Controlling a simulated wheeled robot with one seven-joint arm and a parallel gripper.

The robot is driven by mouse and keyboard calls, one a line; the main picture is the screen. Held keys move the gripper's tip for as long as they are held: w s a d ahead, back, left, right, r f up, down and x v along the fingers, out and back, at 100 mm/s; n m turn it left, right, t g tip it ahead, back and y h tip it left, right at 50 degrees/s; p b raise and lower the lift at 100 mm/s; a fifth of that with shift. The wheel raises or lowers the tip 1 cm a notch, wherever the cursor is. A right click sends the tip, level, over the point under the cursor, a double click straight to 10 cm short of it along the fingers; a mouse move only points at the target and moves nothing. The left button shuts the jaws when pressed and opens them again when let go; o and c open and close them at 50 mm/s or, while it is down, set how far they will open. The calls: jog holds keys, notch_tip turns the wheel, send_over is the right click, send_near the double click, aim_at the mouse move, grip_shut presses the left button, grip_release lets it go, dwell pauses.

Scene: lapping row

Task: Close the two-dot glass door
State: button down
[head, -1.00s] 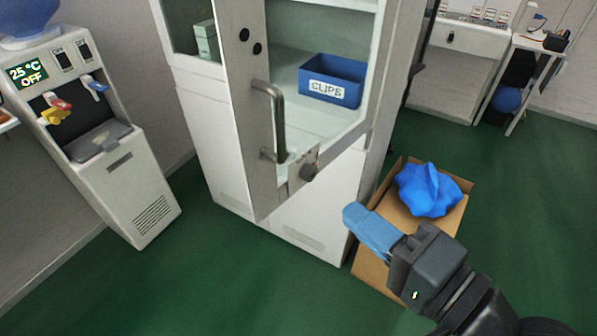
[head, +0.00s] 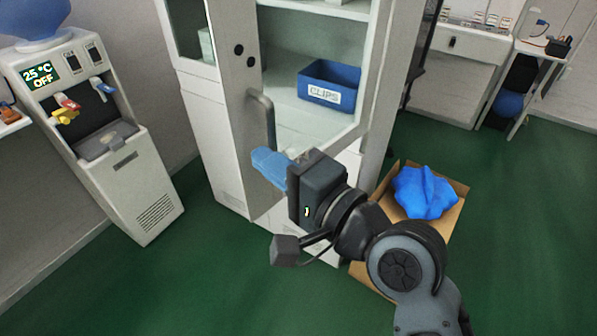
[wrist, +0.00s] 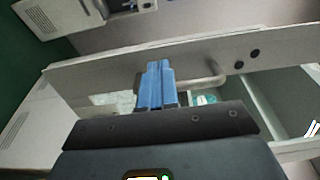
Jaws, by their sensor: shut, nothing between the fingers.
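The two-dot door (head: 243,78) of the white cabinet stands open toward me in the head view, with two black dots on its upper frame and a grey bar handle (head: 262,120) below them. In the wrist view the door (wrist: 205,55) crosses the picture, with its dots at right and its handle (wrist: 208,80) near the middle. My gripper (head: 264,165) has blue fingers, shut and empty. They are close to the door beside the lower end of the handle; I cannot tell whether they touch. My gripper hides the door's lower lock. The fingers also show in the wrist view (wrist: 156,85).
A blue CLIPS bin (head: 329,84) sits on a shelf inside the cabinet. A water dispenser (head: 100,140) stands at the left. A cardboard box (head: 447,222) holding a blue bag (head: 424,191) is on the floor at the right. Green floor is clear in front.

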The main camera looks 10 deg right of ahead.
aim_at(243, 145)
jog(key=shift+x, duration=1.45)
jog(key=shift+w+a, duration=0.1)
